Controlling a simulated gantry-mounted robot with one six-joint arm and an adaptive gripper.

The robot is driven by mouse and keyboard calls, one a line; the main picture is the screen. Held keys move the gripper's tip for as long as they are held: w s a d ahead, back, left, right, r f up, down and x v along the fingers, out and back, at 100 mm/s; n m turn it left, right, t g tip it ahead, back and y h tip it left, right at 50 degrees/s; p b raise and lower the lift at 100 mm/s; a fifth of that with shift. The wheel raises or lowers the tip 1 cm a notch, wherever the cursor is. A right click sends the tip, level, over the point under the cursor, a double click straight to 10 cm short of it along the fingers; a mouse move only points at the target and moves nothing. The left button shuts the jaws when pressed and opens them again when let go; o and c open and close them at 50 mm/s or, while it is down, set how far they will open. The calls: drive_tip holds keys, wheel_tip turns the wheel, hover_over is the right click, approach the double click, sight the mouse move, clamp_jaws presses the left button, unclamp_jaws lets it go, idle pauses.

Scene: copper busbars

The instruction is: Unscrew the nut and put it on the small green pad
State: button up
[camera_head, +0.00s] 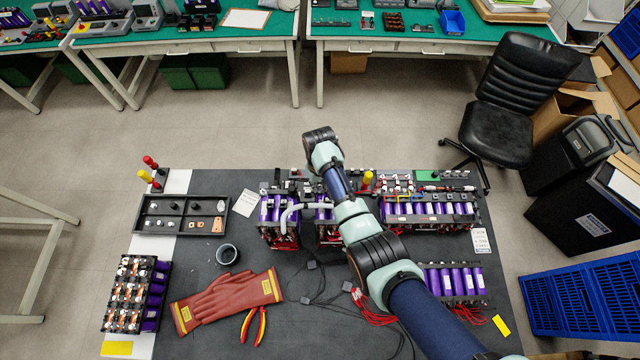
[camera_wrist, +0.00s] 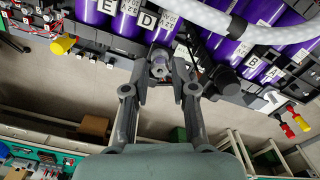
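In the wrist view, a small grey metal nut (camera_wrist: 159,70) shows below the purple cells marked E and D. My gripper (camera_wrist: 160,72) points at it with its two dark fingers apart, one on each side of the nut. I cannot tell whether either finger touches it. In the head view, my arm reaches over the battery modules and hides the gripper and the nut. A small green pad (camera_head: 428,175) lies behind the right-hand module, to the right of my arm.
Purple battery modules (camera_head: 430,209) crowd the work area, and a pale curved tube (camera_head: 291,216) arches over one. A yellow-topped part (camera_head: 368,178) stands beside my arm. A dark parts tray (camera_head: 150,213), a round cup (camera_head: 228,255) and red gloves (camera_head: 228,298) lie at left. Loose cables lie in front.

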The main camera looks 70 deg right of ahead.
drive_tip(key=m+p, duration=0.1)
drive_tip(key=m, duration=0.4)
drive_tip(key=shift+r, duration=0.15)
drive_tip(key=m, duration=0.4)
drive_tip(key=shift+m+p, duration=0.3)
drive_tip(key=shift+m, duration=0.1)
clamp_jaws()
drive_tip(key=n, duration=0.2)
drive_tip(key=shift+n, duration=0.3)
drive_tip(key=n, duration=0.4)
drive_tip(key=shift+p, duration=0.4)
drive_tip(key=shift+r+p, duration=0.55)
drive_tip(key=shift+p, duration=0.1)
